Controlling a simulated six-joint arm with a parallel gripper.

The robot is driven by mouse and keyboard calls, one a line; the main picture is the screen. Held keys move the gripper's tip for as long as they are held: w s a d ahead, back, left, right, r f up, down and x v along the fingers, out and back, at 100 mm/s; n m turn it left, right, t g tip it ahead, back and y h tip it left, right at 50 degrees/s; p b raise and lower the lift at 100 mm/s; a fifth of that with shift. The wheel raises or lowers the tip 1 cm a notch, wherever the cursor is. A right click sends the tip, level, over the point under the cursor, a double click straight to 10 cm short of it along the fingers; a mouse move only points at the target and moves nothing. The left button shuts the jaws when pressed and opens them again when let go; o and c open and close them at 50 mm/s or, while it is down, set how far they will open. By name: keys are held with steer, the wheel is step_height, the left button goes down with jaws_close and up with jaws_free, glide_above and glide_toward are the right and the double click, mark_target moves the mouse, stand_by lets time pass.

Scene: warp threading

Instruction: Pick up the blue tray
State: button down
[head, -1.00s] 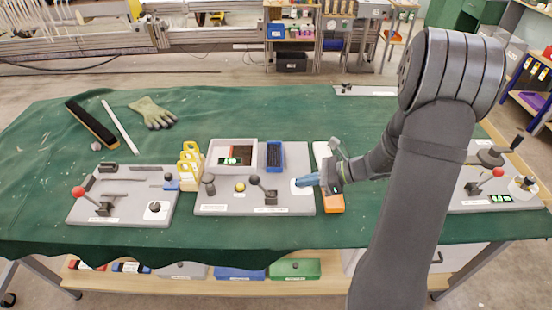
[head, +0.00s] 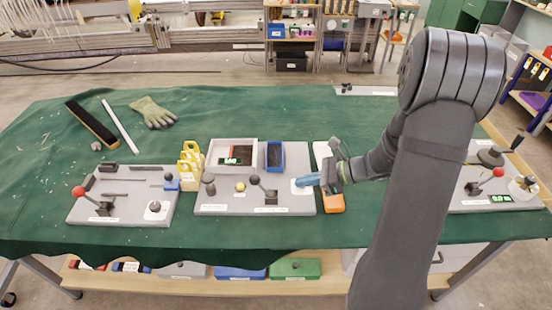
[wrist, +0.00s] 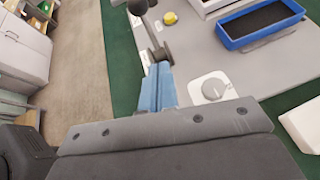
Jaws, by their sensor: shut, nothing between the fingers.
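The blue tray (head: 274,157) is a small open box with a dark inside. It stands upright on the grey middle panel (head: 225,206), just right of a white box with a display. In the wrist view the blue tray (wrist: 259,22) is at the upper right, apart from my fingers. My gripper (head: 300,182) has blue fingers and is over the right part of the panel, in front of the tray, near a white dial plate. In the wrist view my gripper (wrist: 157,75) is shut and empty, beside the white dial (wrist: 213,88).
A black-knobbed lever (head: 256,180) and a yellow button (head: 240,187) stand on the panel left of my gripper. Yellow holders (head: 190,165) are left of it. An orange item (head: 334,203) lies to the right.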

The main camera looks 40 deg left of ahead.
steer(key=c, duration=2.1)
jaws_free()
steer(key=o, duration=1.6)
